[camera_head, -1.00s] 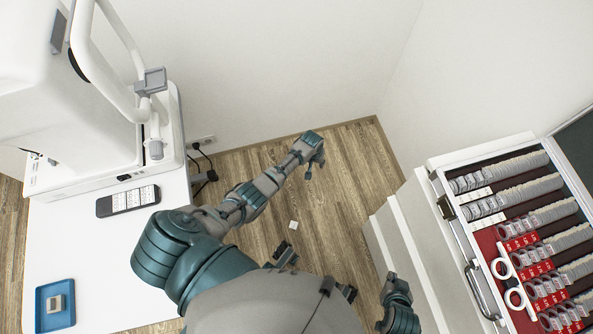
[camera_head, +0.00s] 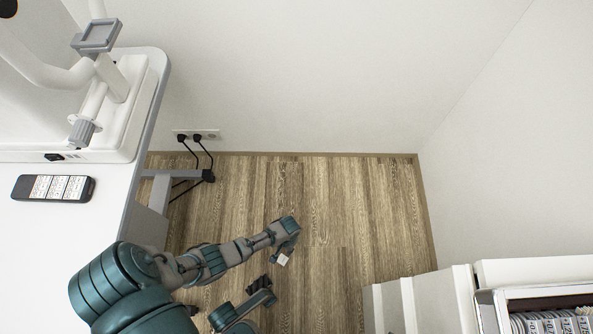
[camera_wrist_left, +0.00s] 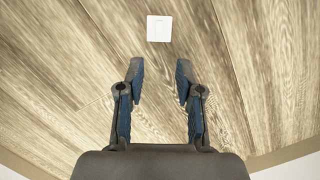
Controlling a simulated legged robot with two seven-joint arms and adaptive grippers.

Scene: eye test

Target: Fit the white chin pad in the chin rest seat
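The white chin pad (camera_head: 282,259) is a small flat square lying on the wooden floor. In the left wrist view the pad (camera_wrist_left: 159,28) lies beyond the fingertips, nothing touching it. My left gripper (camera_head: 292,246) is above the floor, close to the pad in the head view. In the left wrist view its fingers (camera_wrist_left: 159,80) are apart with nothing between them. The chin rest seat (camera_head: 97,36) appears to be the grey square holder on the white eye machine, at the upper left.
A white table (camera_head: 60,235) at the left holds the machine and a dark phone-like device (camera_head: 53,188). Black cables (camera_head: 205,155) hang from a wall socket (camera_head: 196,135). A white cabinet (camera_head: 440,300) stands at the lower right. The floor between is mostly clear.

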